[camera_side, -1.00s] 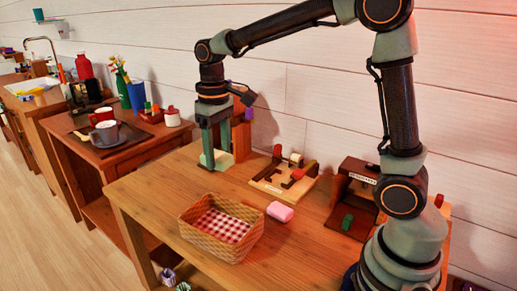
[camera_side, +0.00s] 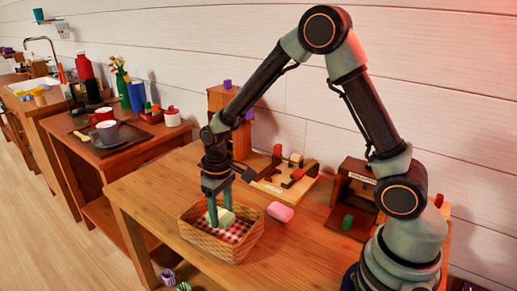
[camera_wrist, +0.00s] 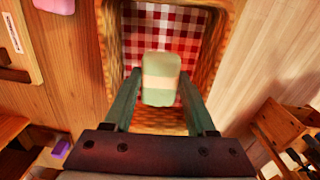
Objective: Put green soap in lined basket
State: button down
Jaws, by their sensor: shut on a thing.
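The green soap (camera_side: 222,217), pale green with a lighter band, is between the fingers of my gripper (camera_side: 216,220). My gripper is shut on it, over the lined basket (camera_side: 214,247). The basket is woven, with a red and white checked cloth inside. In the wrist view the soap (camera_wrist: 161,80) shows between both fingers, in front of the checked lining (camera_wrist: 172,30) and inside the outline of the basket walls (camera_wrist: 205,60). I cannot tell whether the soap touches the lining.
A pink soap (camera_side: 280,212) lies on the table just right of the basket. Behind it is a wooden board with small blocks (camera_side: 285,180). A brown stand (camera_side: 352,195) with a green block is farther right. The table front left of the basket is bare.

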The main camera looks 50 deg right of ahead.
aim_at(222, 214)
jog(key=shift+f, duration=1.75)
jog(key=shift+f, duration=0.15)
jog(key=shift+c, duration=1.1)
grip_release()
notch_tip(222, 214, up, 12)
jog(key=shift+r, duration=0.1)
jog(key=s+d+r+t, duration=0.1)
jog(key=s+r+t, duration=0.1)
jog(key=s+r, duration=0.3)
jog(key=s+d+r+m+t, duration=0.1)
jog(key=s+d+r+t, duration=0.1)
jog(key=s+r, duration=0.4)
jog(key=shift+s+d+r+t, duration=0.25)
jog(key=shift+s+t, duration=0.1)
jog(key=shift+t, duration=0.45)
